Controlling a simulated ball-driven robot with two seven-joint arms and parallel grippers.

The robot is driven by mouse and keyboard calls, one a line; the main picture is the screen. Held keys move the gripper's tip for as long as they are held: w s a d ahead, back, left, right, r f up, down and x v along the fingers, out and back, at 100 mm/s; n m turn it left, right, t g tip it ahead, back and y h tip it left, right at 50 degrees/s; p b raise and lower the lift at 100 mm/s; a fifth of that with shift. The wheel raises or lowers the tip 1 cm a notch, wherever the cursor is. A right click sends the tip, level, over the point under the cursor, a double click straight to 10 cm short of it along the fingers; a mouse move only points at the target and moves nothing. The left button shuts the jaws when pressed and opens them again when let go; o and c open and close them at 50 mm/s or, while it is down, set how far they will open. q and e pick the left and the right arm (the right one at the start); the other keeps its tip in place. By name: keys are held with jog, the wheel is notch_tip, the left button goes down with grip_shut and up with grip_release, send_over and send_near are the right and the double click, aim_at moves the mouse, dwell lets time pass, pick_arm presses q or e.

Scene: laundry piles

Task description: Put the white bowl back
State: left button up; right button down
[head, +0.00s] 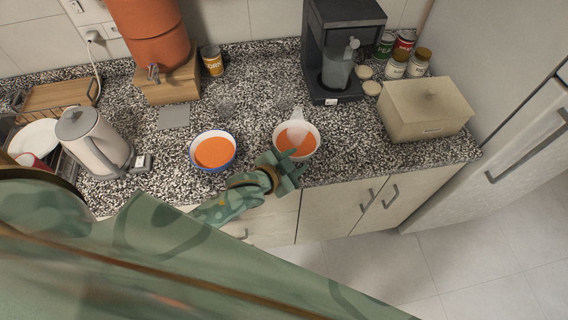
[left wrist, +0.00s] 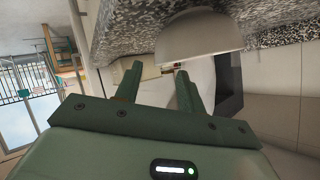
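The white bowl (head: 317,148) with orange contents stands upright near the front edge of the counter in the head view. A pale translucent shape overlaps its back side; I cannot tell what it is. My left gripper (head: 288,166) is just in front of the bowl, and its fingers hide a little of the bowl's front edge. In the left wrist view the fingers of this gripper (left wrist: 157,74) are apart with nothing visible between them. The bowl's pale outer side (left wrist: 200,40) shows just beyond the fingertips. I cannot tell whether they touch it. My right gripper is not in view.
A blue-and-white bowl (head: 213,153) with orange contents stands to the left on the speckled counter (head: 255,122). A kettle (head: 95,142) is at far left. A coffee machine (head: 340,45), several cans and jars, and a beige box (head: 425,108) stand behind and right.

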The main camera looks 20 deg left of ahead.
pick_arm(q)
jog(key=v, duration=0.6)
jog(key=shift+s+r+p, duration=0.2)
jog(key=shift+s+p, duration=0.1)
jog(key=shift+p, duration=0.05)
jog(key=shift+a, duration=0.1)
